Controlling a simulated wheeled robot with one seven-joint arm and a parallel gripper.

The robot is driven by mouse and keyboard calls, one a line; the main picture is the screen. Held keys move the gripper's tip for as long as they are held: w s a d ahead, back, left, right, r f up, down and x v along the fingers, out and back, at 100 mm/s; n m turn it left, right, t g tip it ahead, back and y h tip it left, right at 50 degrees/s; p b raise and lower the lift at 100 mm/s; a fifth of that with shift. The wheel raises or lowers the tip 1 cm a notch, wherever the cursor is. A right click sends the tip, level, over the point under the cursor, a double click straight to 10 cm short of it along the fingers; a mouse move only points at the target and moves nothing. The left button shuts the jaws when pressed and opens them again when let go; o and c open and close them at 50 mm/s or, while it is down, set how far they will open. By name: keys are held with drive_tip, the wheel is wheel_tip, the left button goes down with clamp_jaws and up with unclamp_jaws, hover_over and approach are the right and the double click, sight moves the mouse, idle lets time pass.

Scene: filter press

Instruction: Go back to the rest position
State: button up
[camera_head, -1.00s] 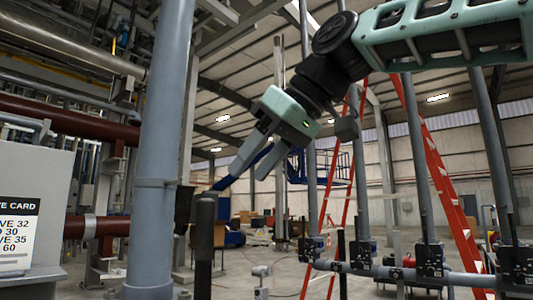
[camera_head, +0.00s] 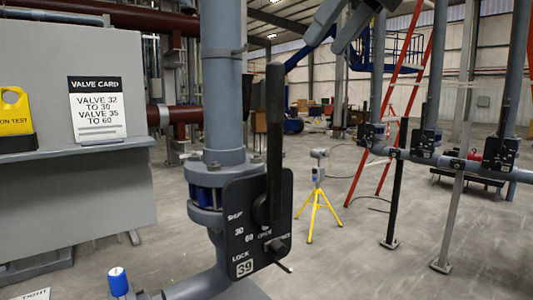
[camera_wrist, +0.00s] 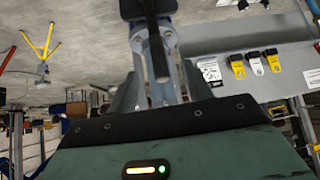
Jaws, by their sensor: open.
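My gripper (camera_head: 330,42) shows at the top edge of the head view, with two grey fingers pointing down and left. It is open and holds nothing. In the wrist view my gripper (camera_wrist: 160,88) has its fingers apart at either side, with the black lever and grey pipe beyond them. The black valve lever (camera_head: 275,130) stands upright in front of its plate (camera_head: 257,220), marked 39. My gripper is apart from the lever, up and to its right in the head view. Most of my arm is outside the head view.
A grey panel (camera_head: 40,110) with a valve card (camera_head: 98,108) is at left. A yellow tripod (camera_head: 318,205) stands on open floor. Pipes with several more valves (camera_head: 425,143) and a red ladder (camera_head: 410,90) are at right. A blue-capped fitting (camera_head: 118,280) is low at front.

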drive_tip(key=s+a+f+m+g+h, duration=0.1)
drive_tip(key=s+f+g, duration=0.1)
drive_tip(key=f, duration=1)
drive_tip(key=s+a+f+g+h, duration=0.1)
drive_tip(key=s+a+f+h, duration=0.1)
drive_tip(key=f, duration=1)
drive_tip(key=s+d+f+g+h, duration=0.1)
drive_tip(key=s+d+f, duration=0.2)
drive_tip(key=s+f, duration=0.3)
drive_tip(key=s+d+f+g+h, duration=0.1)
drive_tip(key=s+d+f, duration=0.2)
drive_tip(key=s+f, duration=0.4)
wheel_tip(320, 180, down, 6)
drive_tip(key=shift+s+d+r+g, duration=0.2)
drive_tip(key=shift+d+r+g, duration=0.05)
drive_tip(key=shift+d+g, duration=0.15)
drive_tip(key=shift+c, duration=1.2)
drive_tip(key=shift+a, duration=0.15)
drive_tip(key=shift+c, duration=0.3)
